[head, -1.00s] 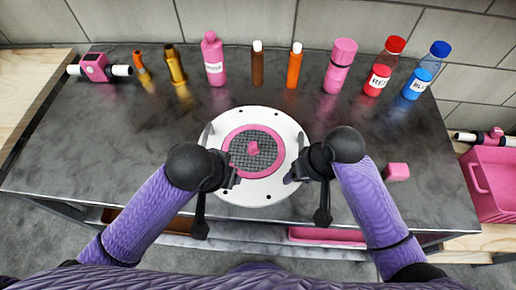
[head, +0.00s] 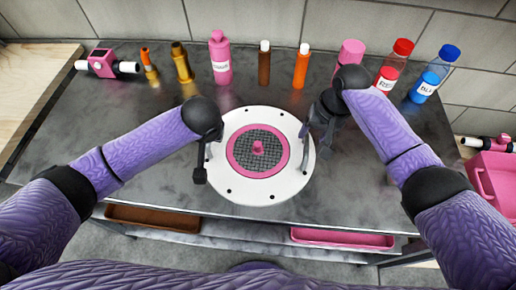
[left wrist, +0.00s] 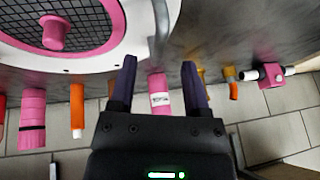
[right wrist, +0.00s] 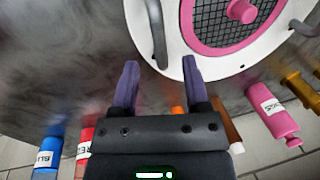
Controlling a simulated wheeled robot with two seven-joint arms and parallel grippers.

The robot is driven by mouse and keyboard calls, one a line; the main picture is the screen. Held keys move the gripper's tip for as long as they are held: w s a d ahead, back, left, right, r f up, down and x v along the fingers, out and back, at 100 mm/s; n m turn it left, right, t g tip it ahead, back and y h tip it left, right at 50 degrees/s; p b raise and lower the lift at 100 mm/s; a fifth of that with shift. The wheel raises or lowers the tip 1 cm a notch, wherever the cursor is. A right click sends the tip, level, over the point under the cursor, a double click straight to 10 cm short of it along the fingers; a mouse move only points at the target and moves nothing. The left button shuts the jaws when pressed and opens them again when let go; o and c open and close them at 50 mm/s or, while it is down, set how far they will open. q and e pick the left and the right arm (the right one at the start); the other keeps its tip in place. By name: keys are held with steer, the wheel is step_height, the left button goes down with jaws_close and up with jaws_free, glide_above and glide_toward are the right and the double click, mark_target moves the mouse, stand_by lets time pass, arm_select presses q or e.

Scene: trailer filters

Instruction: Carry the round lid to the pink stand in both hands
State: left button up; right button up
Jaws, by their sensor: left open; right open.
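The round lid (head: 222,178) lies on the dark table, a white disc with a pink ring, a dark mesh centre, a pink knob and a grey handle at each side. It shows in part in the left wrist view (left wrist: 118,50) and right wrist view (right wrist: 180,60). My left gripper (left wrist: 158,60) is open and empty at the lid's left edge, close to one handle (left wrist: 161,20). My right gripper (right wrist: 157,63) is open and empty at the right edge, close to the other handle (right wrist: 156,30). I cannot clearly identify the pink stand.
Bottles line the table's back, among them a pink bottle (head: 220,60), an orange one (head: 301,68), a red-capped one (head: 392,65) and a blue-capped one (head: 433,75). A pink bin (head: 495,180) is at the right. Bare table lies left of the lid.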

mark_target(308, 143)
arm_select(q)
steer(key=x, duration=0.5)
steer(key=shift+w+f, duration=0.1)
arm_select(e)
steer(key=f, duration=0.2)
steer(key=a+f, duration=0.1)
steer(key=f, duration=0.2)
arm_select(q)
jaws_close()
arm_select(e)
jaws_close()
stand_by(0.6)
